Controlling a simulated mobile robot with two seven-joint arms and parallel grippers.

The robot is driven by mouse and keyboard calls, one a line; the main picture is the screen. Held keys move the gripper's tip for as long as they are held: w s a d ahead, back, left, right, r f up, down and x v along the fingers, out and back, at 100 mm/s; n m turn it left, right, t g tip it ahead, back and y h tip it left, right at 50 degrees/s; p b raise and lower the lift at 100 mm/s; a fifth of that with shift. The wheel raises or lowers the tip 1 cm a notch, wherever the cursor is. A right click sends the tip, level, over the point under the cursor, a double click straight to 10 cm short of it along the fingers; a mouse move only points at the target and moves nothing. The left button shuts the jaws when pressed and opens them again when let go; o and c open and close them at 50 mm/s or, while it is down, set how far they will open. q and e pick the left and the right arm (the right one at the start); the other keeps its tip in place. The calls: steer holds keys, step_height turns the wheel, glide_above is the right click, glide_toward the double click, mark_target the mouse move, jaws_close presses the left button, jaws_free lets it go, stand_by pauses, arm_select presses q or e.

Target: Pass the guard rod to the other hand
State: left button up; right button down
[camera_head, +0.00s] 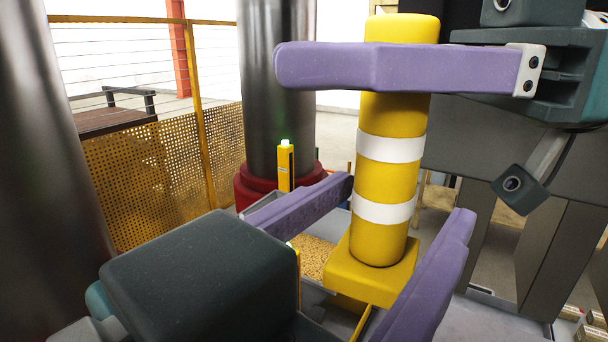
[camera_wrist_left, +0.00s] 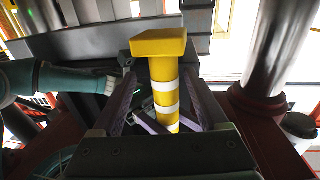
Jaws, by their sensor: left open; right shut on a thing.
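The guard rod (camera_head: 384,180) is a yellow cylinder with two white bands and a square yellow block at its lower end. It stands nearly upright. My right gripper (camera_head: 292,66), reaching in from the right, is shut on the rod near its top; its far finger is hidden. My left gripper (camera_head: 405,208) reaches in from the lower left. Its purple fingers are spread wide, one on each side of the rod's lower part, with gaps visible. In the left wrist view the rod (camera_wrist_left: 163,85) shows between the left fingers, its block (camera_wrist_left: 158,43) at the top.
A steel column (camera_head: 277,100) with a red foot stands behind, and another (camera_head: 45,180) at the left. A yellow post with a green light (camera_head: 285,165) is near the rod. Below is a bin of tan grains (camera_head: 314,258). A perforated yellow fence (camera_head: 150,155) closes the left back.

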mark_target(415, 185)
arm_select(q)
steer(key=x, duration=0.5)
steer(key=shift+w+d, duration=0.15)
jaws_close()
stand_by(0.4)
arm_select(e)
steer(key=shift+c, duration=1.9)
jaws_free()
